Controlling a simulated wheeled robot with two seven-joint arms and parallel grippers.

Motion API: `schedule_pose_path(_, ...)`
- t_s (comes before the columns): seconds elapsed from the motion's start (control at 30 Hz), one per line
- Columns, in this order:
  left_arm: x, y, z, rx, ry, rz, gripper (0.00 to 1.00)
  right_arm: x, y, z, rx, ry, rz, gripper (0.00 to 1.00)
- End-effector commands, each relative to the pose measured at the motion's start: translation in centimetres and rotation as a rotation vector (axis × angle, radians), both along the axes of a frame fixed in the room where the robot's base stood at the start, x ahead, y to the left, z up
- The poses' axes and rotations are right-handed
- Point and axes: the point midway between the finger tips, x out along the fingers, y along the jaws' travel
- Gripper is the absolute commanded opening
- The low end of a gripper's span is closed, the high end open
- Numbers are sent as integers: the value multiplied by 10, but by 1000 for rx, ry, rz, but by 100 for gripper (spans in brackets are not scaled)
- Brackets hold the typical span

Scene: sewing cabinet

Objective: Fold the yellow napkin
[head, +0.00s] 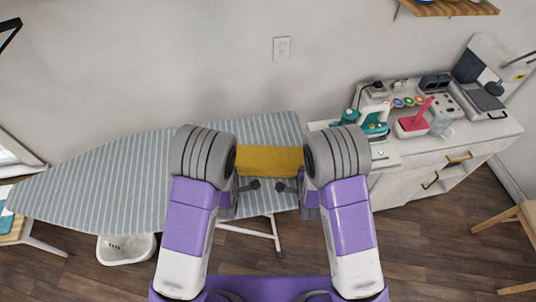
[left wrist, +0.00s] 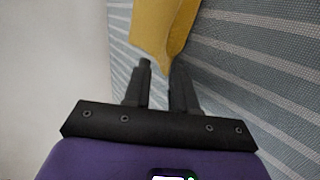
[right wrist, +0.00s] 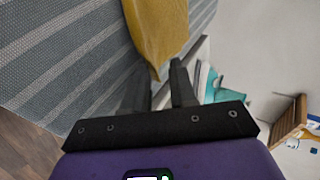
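The yellow napkin (head: 270,160) lies across the striped ironing board (head: 110,170), between my two wrists in the head view. Its near edge shows creased and tapers towards the fingers in the left wrist view (left wrist: 160,28) and the right wrist view (right wrist: 158,28). My left gripper (left wrist: 163,72) has its fingers apart, with the napkin's tapered corner at or between the tips. My right gripper (right wrist: 160,75) likewise has its fingers apart at the other near corner. My wrists hide the napkin's side ends in the head view.
A white basket (head: 126,248) is on the floor below the board. The board's left part is bare.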

Motion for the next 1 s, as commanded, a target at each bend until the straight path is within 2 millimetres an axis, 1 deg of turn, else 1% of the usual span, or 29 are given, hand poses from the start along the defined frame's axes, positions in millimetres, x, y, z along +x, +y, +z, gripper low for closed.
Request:
schedule_pose_path(0.03, 0, 0, 0, 0, 0, 0, 34, 0, 0, 0, 0, 0, 0, 34)
schedule_pose_path(0.1, 0, 0, 0, 0, 0, 0, 45, 0, 0, 0, 0, 0, 0, 45)
schedule_pose_path(0.13, 0, 0, 0, 0, 0, 0, 47, 0, 0, 0, 0, 0, 0, 47)
schedule_pose_path(0.37, 0, 0, 2, -1, 0, 1, 47, 0, 0, 2, 1, 0, -1, 47)
schedule_pose_path(0.47, -3, 0, 13, -4, -2, 2, 47, -3, 0, 13, 4, -1, -4, 47)
schedule_pose_path(0.57, -7, 0, 30, -7, -4, 3, 47, -7, 0, 29, 6, -4, -3, 47)
schedule_pose_path(0.9, -32, -1, 77, -5, -4, 0, 47, -32, 1, 77, 4, -4, 1, 47)
schedule_pose_path(1.0, -37, -1, 86, -3, -2, 0, 47, -37, 1, 86, 2, -2, 1, 47)
